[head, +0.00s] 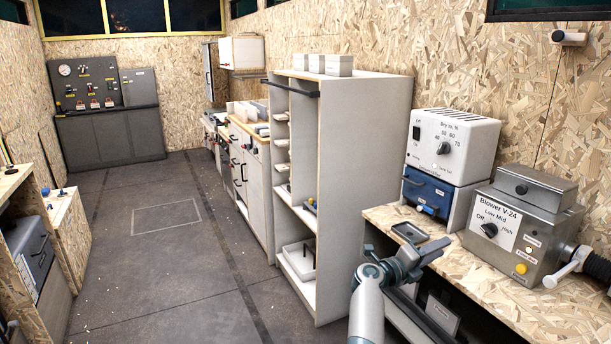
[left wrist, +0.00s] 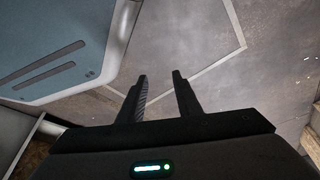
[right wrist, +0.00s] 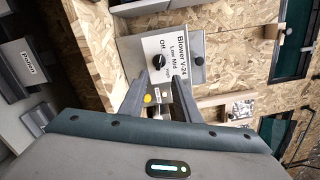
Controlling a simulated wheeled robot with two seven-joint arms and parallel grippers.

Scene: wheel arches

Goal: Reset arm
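My right gripper (head: 434,253) is in the lower right of the head view, in front of the wooden bench and left of the grey blower box (head: 520,228). In the right wrist view my right gripper (right wrist: 161,80) has its two fingers apart with nothing held. The blower box (right wrist: 172,50) shows beyond them, with its label, black knob and yellow button. My left gripper is not in the head view. In the left wrist view my left gripper (left wrist: 158,80) is open and empty, with the grey floor (left wrist: 190,40) beyond its fingers.
The bench (head: 430,216) at right holds a white dial box (head: 450,145), a blue-fronted box (head: 428,194) and a small dark tray (head: 410,233). A tall white shelf (head: 365,150) stands left of the bench. The middle floor (head: 160,255) is clear. Wooden cabinets (head: 70,228) line the left.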

